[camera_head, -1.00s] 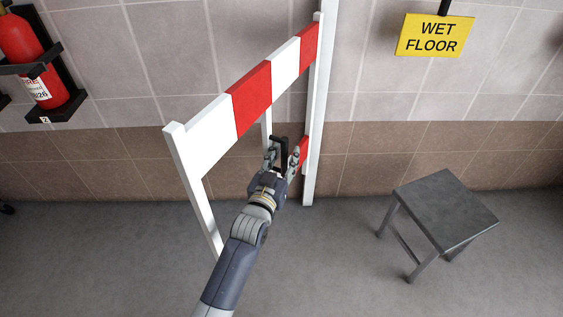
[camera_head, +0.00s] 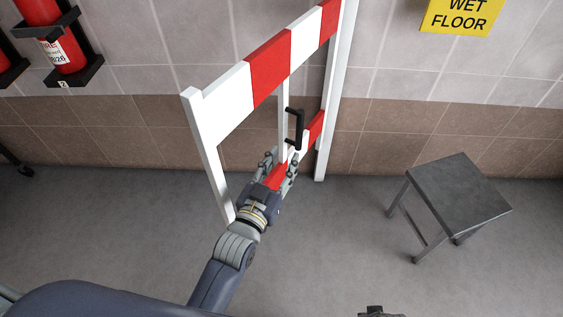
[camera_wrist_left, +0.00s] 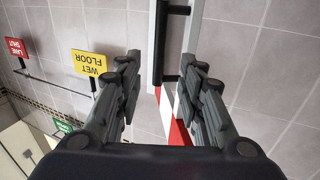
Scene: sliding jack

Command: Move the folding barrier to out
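The folding barrier (camera_head: 268,73) stands out from the wall with red and white boards and white posts. A black vertical handle (camera_head: 300,128) sits on it, between the upper and lower boards. My left gripper (camera_head: 279,168) is open and empty, lower than the handle in the head view, in front of the lower board. In the left wrist view its fingers (camera_wrist_left: 161,90) are spread apart, with the handle (camera_wrist_left: 159,45) beyond the tips, apart from them. A dark piece at the bottom edge of the head view may be my right gripper (camera_head: 380,312); its fingers cannot be made out.
A grey metal stool (camera_head: 460,192) stands on the floor to the right. A fire extinguisher (camera_head: 58,45) hangs on the wall at the left. A yellow wet floor sign (camera_head: 460,12) is on the wall. The floor between barrier and stool is clear.

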